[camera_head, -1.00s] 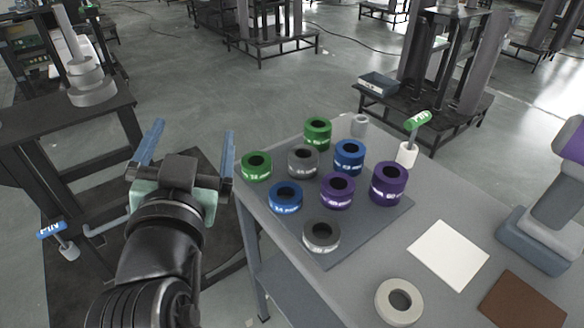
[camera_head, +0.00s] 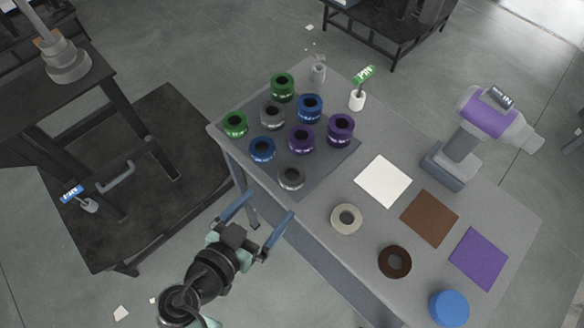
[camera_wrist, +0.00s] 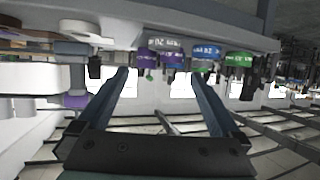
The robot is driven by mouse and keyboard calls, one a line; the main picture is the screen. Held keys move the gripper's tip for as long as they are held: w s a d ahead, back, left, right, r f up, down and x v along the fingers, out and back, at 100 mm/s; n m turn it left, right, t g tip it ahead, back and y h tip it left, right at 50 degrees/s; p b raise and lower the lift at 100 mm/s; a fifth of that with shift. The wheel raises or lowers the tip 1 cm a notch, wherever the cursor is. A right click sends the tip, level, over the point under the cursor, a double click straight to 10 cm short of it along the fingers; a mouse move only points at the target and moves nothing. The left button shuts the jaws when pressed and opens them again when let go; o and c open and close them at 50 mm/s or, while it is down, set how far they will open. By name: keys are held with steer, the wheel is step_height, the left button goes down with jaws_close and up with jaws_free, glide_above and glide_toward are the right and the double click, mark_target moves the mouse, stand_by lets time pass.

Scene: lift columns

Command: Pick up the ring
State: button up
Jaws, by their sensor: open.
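Several rings lie on the grey table. A pale grey ring (camera_head: 346,218) lies flat near the table's front edge, and a dark brown ring (camera_head: 394,262) lies to its right. Thicker labelled rings stand on a dark mat: green (camera_head: 283,86), blue (camera_head: 310,108), purple (camera_head: 301,139) and grey (camera_head: 291,177) among them. Which ring is meant, I cannot tell. My gripper (camera_head: 266,212) is open and empty, in front of the table's edge and left of the pale ring. In the wrist view, nothing is between the fingers (camera_wrist: 165,88).
White (camera_head: 383,181), brown (camera_head: 429,217) and purple (camera_head: 478,258) square pads lie on the table (camera_head: 330,270). A blue round object (camera_head: 449,308) is at the front right. A grey-purple device (camera_head: 470,135) stands at the right. A dark stand (camera_head: 150,180) is at left.

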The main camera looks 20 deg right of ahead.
glide_toward(296, 171)
steer(key=d, duration=0.2)
steer(key=shift+w+d+f+p, duration=0.35)
steer(key=shift+w+d+f, duration=0.25)
steer(key=shift+w+d, duration=0.25)
steer(key=shift+w+d+f+p, duration=0.3)
steer(key=shift+w+d+f, duration=0.3)
steer(key=shift+w, duration=0.35)
steer(key=c, duration=1.4)
